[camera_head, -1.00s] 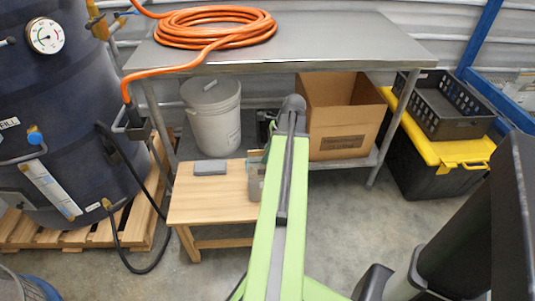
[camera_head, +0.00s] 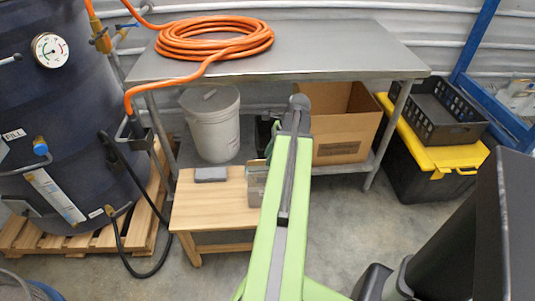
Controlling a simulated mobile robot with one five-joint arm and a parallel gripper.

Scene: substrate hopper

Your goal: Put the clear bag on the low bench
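The low bench (camera_head: 212,214) is a small light-wood bench standing in front of the metal table. A pale, see-through item (camera_head: 256,186), which looks like the clear bag, shows at the bench's right side. My green arm hides its right part. I cannot tell whether it rests on the bench or hangs above it. My arm reaches forward over the bench's right edge, with its dark end joint in front of the table's lower shelf. My gripper is hidden behind the arm, so its fingers and any grip on the bag do not show.
A grey block (camera_head: 211,174) lies on the bench's back part. The metal table (camera_head: 335,50) carries an orange hose (camera_head: 215,38); a white bucket (camera_head: 212,125) and cardboard box (camera_head: 342,140) are beneath it. A dark tank (camera_head: 55,120) on a pallet stands left.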

